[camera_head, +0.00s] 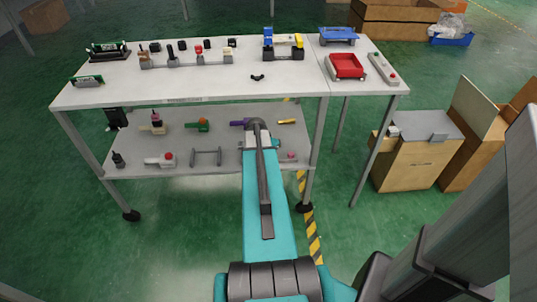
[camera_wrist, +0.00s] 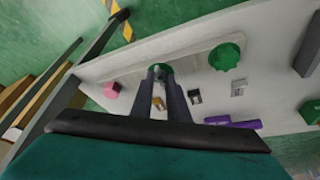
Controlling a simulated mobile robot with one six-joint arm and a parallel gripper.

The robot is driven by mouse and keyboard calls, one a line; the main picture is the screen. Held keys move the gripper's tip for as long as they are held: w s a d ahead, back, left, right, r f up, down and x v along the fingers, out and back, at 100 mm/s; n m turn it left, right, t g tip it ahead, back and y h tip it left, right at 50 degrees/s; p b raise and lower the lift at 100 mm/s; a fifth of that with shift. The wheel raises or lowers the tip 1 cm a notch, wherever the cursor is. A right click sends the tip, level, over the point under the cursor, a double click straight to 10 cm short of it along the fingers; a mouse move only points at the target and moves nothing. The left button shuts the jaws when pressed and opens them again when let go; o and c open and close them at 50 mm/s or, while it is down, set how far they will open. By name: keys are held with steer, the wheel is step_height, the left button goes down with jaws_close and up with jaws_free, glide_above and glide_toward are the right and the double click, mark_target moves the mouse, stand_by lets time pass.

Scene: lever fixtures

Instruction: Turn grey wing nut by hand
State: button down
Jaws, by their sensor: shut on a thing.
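My gripper (camera_wrist: 160,72) is over the lower shelf in the wrist view, its two dark fingers close together. Between the fingertips is a small dark green thing, mostly hidden by the fingers, and the fingers are shut on it. I cannot tell whether it is the wing nut. In the head view, my fingertips are hidden by my own arm. A small dark two-lobed piece (camera_head: 257,78), shaped like a wing nut, lies on the upper table top, apart from my gripper.
The lower shelf (camera_wrist: 275,20) also bears a green knob (camera_wrist: 225,57), a pink piece (camera_wrist: 112,89), a yellow piece (camera_wrist: 158,103) and a purple bar (camera_wrist: 235,122). The upper table top (camera_head: 200,88) hangs over this shelf. A table leg (camera_wrist: 95,45) stands to the left.

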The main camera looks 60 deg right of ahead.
steer(key=shift+w+a+f+m+g, duration=0.15)
steer(key=shift+m+g, duration=0.25)
steer(key=shift+m, duration=0.7)
steer(key=shift+w, duration=0.1)
steer(key=c, duration=1.7)
jaws_free()
steer(key=shift+v, duration=0.8)
steer(key=v, duration=1.2)
steer(key=shift+w+r, duration=0.1)
steer(key=shift+r, duration=0.15)
